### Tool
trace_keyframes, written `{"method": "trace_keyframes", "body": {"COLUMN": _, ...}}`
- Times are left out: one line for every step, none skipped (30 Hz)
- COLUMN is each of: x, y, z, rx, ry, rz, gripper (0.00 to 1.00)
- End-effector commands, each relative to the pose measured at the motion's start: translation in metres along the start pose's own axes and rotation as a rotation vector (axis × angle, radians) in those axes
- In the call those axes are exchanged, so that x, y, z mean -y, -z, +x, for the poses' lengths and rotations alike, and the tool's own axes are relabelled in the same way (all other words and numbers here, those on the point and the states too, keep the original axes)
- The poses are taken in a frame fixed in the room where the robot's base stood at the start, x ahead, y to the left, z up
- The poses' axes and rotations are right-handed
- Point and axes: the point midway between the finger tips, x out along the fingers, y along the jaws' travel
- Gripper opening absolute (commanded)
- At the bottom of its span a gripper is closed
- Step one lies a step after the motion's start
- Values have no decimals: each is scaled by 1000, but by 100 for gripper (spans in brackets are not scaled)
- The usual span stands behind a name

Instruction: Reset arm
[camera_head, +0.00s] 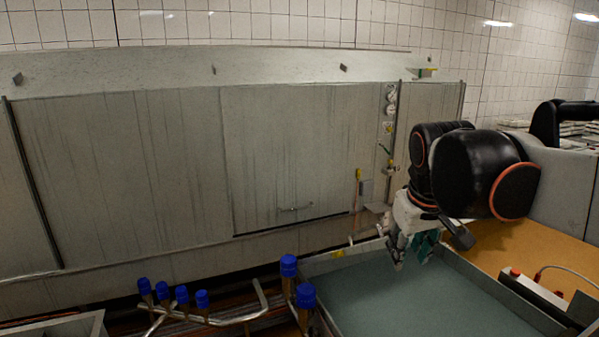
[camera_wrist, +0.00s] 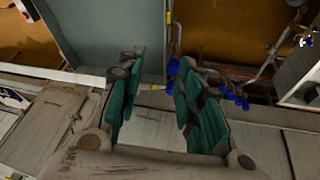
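My arm comes in from the right in the head view. My gripper (camera_head: 408,250) hangs over the back of a shallow grey-green tray (camera_head: 440,300), near its far rim. In the wrist view my gripper (camera_wrist: 158,92) shows two green-padded fingers standing well apart, with nothing between them. The tray's flat floor (camera_wrist: 110,30) also shows there, beyond the fingers, and looks empty. No cheese mould is in my gripper.
A large grey metal vat or cabinet wall (camera_head: 180,160) stands behind. Blue-capped pipes (camera_head: 288,265) rise at the tray's left edge, and several more (camera_head: 180,295) stand further left. A control box with a red button (camera_head: 515,273) is at right.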

Motion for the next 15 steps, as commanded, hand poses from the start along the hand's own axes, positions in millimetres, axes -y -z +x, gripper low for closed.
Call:
{"method": "trace_keyframes", "body": {"x": 4, "y": -18, "z": 0, "rx": -22, "ry": 3, "rz": 15, "gripper": 33}}
{"method": "trace_keyframes", "body": {"x": 6, "y": -28, "z": 0, "rx": -34, "ry": 5, "rz": 25, "gripper": 33}}
{"method": "trace_keyframes", "body": {"x": 9, "y": -39, "z": 0, "rx": -52, "ry": 7, "rz": 38, "gripper": 33}}
{"method": "trace_keyframes", "body": {"x": 12, "y": -49, "z": 1, "rx": -65, "ry": 9, "rz": 47, "gripper": 33}}
{"method": "trace_keyframes", "body": {"x": 14, "y": -58, "z": 3, "rx": -78, "ry": 11, "rz": 57, "gripper": 33}}
{"method": "trace_keyframes", "body": {"x": 17, "y": -70, "z": 4, "rx": -96, "ry": 15, "rz": 71, "gripper": 33}}
{"method": "trace_keyframes", "body": {"x": 20, "y": -79, "z": 6, "rx": -108, "ry": 17, "rz": 81, "gripper": 33}}
{"method": "trace_keyframes", "body": {"x": 22, "y": -87, "z": 8, "rx": -122, "ry": 19, "rz": 90, "gripper": 33}}
{"method": "trace_keyframes", "body": {"x": 25, "y": -98, "z": 11, "rx": -137, "ry": 22, "rz": 102, "gripper": 33}}
{"method": "trace_keyframes", "body": {"x": 27, "y": -106, "z": 13, "rx": -149, "ry": 24, "rz": 111, "gripper": 33}}
{"method": "trace_keyframes", "body": {"x": 29, "y": -113, "z": 15, "rx": -160, "ry": 26, "rz": 120, "gripper": 33}}
{"method": "trace_keyframes", "body": {"x": 31, "y": -122, "z": 18, "rx": -173, "ry": 28, "rz": 130, "gripper": 33}}
{"method": "trace_keyframes", "body": {"x": 33, "y": -129, "z": 20, "rx": -183, "ry": 30, "rz": 137, "gripper": 33}}
{"method": "trace_keyframes", "body": {"x": 35, "y": -134, "z": 23, "rx": -191, "ry": 33, "rz": 144, "gripper": 33}}
{"method": "trace_keyframes", "body": {"x": 37, "y": -142, "z": 26, "rx": -203, "ry": 35, "rz": 153, "gripper": 33}}
